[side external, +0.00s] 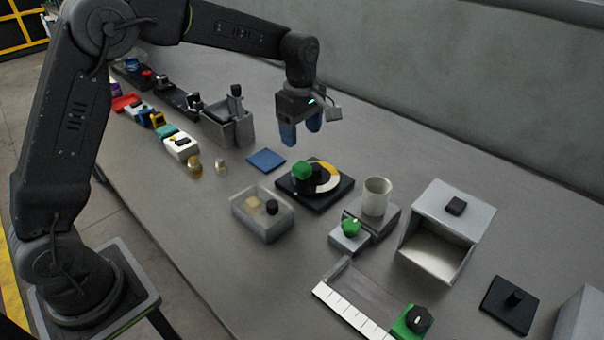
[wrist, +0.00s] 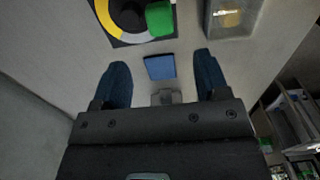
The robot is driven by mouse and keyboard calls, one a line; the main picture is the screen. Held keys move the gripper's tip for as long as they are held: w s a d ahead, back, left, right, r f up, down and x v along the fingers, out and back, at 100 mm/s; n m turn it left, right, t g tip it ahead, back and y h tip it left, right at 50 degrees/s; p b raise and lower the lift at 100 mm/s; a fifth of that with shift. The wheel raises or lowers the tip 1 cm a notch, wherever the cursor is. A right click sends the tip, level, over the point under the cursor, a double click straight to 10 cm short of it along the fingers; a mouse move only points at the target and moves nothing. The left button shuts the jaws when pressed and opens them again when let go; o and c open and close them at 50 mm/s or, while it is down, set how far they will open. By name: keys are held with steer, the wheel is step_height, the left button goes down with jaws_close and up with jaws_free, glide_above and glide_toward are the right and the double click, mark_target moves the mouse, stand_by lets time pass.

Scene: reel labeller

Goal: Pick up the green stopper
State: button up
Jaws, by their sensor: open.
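A green cylinder-like piece (side external: 302,172), which looks like the green stopper, sits at the edge of a black, yellow and white dial on a dark square base (side external: 335,196). The green piece also shows at the top of the wrist view (wrist: 159,19), ahead of my fingers. A second green piece, a knob (side external: 351,228), sits on a small grey block further right. My gripper (side external: 301,131) is open and empty, its blue fingers above the table behind the dial. In the wrist view my gripper (wrist: 161,68) has its fingers spread wide, with nothing between them at their height.
A flat blue square (side external: 266,161) lies left of the dial. A clear bin (side external: 243,226) with small parts, a white cup (side external: 376,197) and an open grey box (side external: 468,215) stand around it. A grey holder (side external: 226,128) and a row of small items fill the far left.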

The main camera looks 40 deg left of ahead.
mark_target(302, 165)
steer(key=f, duration=0.9)
steer(key=shift+d+f, duration=0.2)
steer(key=shift+f, duration=0.2)
steer(key=shift+c, duration=0.4)
steer(key=c, duration=0.9)
